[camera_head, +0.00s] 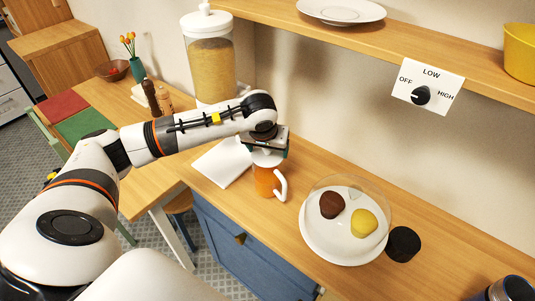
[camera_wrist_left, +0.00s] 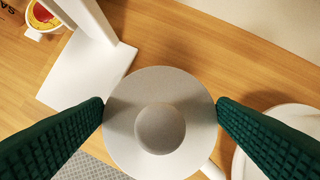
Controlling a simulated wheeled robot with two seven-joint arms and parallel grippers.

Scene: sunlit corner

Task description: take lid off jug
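The jug (camera_head: 265,182) stands on the wooden counter, orange in the body with a white handle on its right. Its pale round lid (camera_wrist_left: 132,92) is seen from above in the left wrist view, with a round knob (camera_wrist_left: 160,129) at its middle. My left gripper (camera_head: 266,148) is over the jug's top and hides most of the lid in the head view. Its green fingers (camera_wrist_left: 160,106) are wide apart on either side of the lid, with the knob between them and clear of both. Whether the fingertips touch the lid's rim I cannot tell. My right gripper is not in view.
A white plate (camera_head: 318,246) with a brown and a yellow piece under a clear dome stands right of the jug. A black round object (camera_head: 403,244) is beside it. A tall filled canister (camera_head: 211,72) stands behind my arm. A shelf (camera_head: 380,52) runs above.

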